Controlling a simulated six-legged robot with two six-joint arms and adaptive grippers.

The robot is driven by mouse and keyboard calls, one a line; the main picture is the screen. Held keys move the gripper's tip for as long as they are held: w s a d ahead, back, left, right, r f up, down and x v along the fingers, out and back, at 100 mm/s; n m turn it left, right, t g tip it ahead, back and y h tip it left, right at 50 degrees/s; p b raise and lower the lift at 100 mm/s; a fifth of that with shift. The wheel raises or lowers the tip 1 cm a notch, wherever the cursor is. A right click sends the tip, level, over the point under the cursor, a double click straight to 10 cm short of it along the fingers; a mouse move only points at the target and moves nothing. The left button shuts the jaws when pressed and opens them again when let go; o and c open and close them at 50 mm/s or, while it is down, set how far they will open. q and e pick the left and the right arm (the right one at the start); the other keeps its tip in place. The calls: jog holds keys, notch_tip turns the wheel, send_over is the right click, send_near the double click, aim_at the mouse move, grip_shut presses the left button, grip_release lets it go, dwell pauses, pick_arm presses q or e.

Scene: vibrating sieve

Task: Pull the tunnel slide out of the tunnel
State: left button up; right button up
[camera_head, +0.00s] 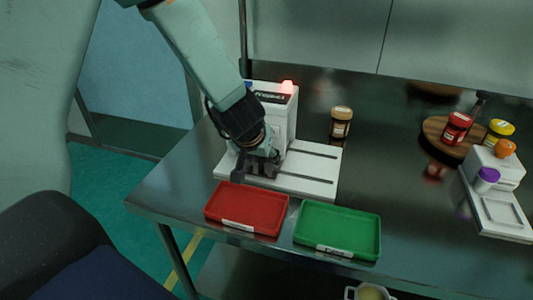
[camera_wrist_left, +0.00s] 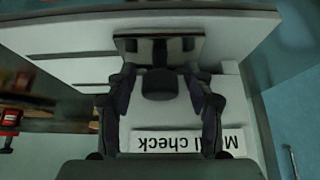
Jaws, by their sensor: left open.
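A white machine (camera_head: 285,115) with a lit red lamp on top stands on a white base (camera_head: 310,172) with dark slots. My left gripper (camera_head: 257,166) is low at the machine's front, over the base, and hides part of it. In the left wrist view, the left gripper (camera_wrist_left: 160,80) is open, its fingers on either side of a dark knob-like piece (camera_wrist_left: 159,84). The knob seems to belong to the slide, in front of a dark framed opening (camera_wrist_left: 150,47) that looks like the tunnel. I cannot tell whether the fingers touch it. My right gripper is out of view.
A red tray (camera_head: 212,208) and a green tray (camera_head: 340,232) lie in front of the base, near the table edge. A brown-labelled jar (camera_head: 341,122) stands behind. Further right are a round wooden board (camera_head: 436,130) with jars and a white device (camera_head: 500,209).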

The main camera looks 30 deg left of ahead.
aim_at(280, 166)
pick_arm(q)
jog(key=shift+w+d+b, duration=0.3)
jog(key=shift+d+b, duration=0.05)
jog(key=shift+d, duration=0.7)
jog(key=shift+w+d+b, duration=0.25)
jog(key=shift+d+b, duration=0.05)
jog(key=shift+d, duration=0.75)
jog(key=shift+w+d+b, duration=0.15)
jog(key=shift+w+d, duration=0.05)
jog(key=shift+d, duration=0.75)
jog(key=shift+w+d+b, duration=0.15)
jog(key=shift+w+d, duration=0.05)
jog(key=shift+d, duration=0.7)
jog(key=shift+w+d, duration=0.2)
jog(key=shift+d, duration=0.55)
jog(key=shift+w+d, duration=0.15)
jog(key=shift+d, duration=0.6)
jog(key=shift+w+d+p, duration=0.15)
jog(key=shift+d+p, duration=0.1)
jog(key=shift+d, duration=0.4)
jog(key=shift+w+d+p, duration=0.15)
jog(key=shift+d+p, duration=0.05)
jog(key=shift+d, duration=0.4)
jog(key=shift+o, duration=0.2)
jog(key=o, duration=1)
jog(key=shift+c, duration=0.2)
jog(key=shift+a, duration=0.1)
